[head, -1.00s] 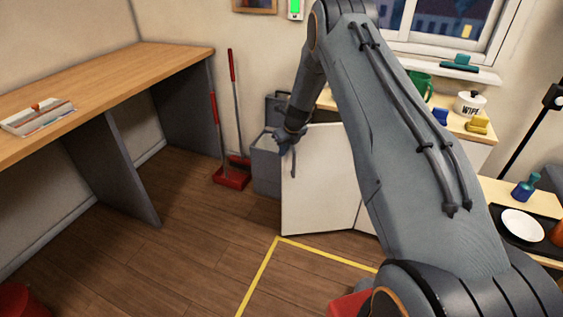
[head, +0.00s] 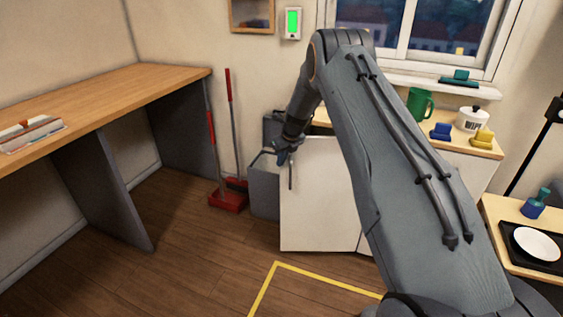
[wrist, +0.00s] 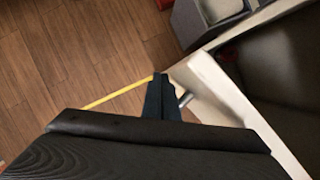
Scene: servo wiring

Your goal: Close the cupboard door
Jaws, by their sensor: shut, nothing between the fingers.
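The white cupboard door (head: 322,200) stands open in the head view, swung out from the cupboard under the counter. A vertical handle (head: 290,174) is near its left edge. My gripper (head: 282,155) is shut and empty at the door's upper left corner, by the handle. In the wrist view my gripper's fingers (wrist: 160,88) are together beside the handle side of the door (wrist: 222,92), very close to it; I cannot tell if they touch. A dark space behind the door shows at right. My arm hides the cupboard's middle.
A yellow floor line (head: 262,287) runs in front of the door. A grey bin (head: 264,190) and a red dustpan (head: 228,201) stand to its left. A wooden workbench (head: 110,98) is farther left. The floor between is clear.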

